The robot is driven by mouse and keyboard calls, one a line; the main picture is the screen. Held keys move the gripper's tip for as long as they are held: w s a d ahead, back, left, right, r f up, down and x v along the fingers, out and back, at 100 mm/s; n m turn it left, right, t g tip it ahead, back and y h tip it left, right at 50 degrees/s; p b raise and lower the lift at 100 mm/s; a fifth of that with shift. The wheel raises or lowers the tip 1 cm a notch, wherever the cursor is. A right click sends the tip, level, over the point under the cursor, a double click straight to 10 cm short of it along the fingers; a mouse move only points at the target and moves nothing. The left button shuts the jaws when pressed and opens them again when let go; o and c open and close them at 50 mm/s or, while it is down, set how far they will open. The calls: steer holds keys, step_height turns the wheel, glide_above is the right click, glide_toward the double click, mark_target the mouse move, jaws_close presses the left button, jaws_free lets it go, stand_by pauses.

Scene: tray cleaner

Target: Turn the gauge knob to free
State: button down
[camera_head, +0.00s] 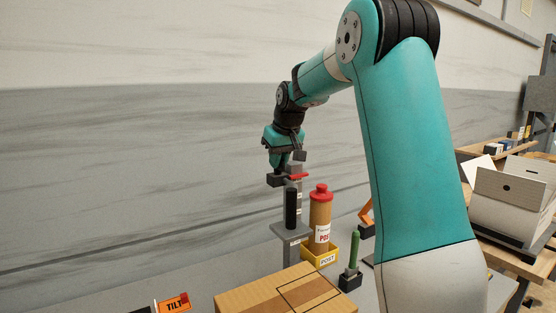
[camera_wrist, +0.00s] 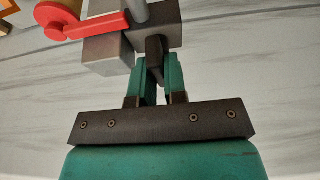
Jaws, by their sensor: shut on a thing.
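My gripper (camera_wrist: 160,75) is shut on a dark, narrow knob (camera_wrist: 154,48) at the gauge head. In the head view my gripper (camera_head: 284,163) hangs down at the top of the grey gauge post (camera_head: 298,203). The red part also shows in the head view (camera_head: 298,175), just right of my gripper. I cannot read any setting mark, and my fingers partly hide the knob.
A black cylinder (camera_head: 290,208) stands on the grey stand (camera_head: 290,231). A green-handled item (camera_head: 354,250), a cardboard box (camera_head: 268,295) and an orange TILT sign (camera_head: 174,305) are nearby. The wall is behind.

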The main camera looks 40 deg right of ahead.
stand_by(0.3)
steer(key=c, duration=1.2)
jaws_free()
steer(key=shift+o, duration=0.2)
steer(key=v, duration=1.7)
steer(key=shift+r, duration=0.25)
steer(key=shift+d, duration=0.1)
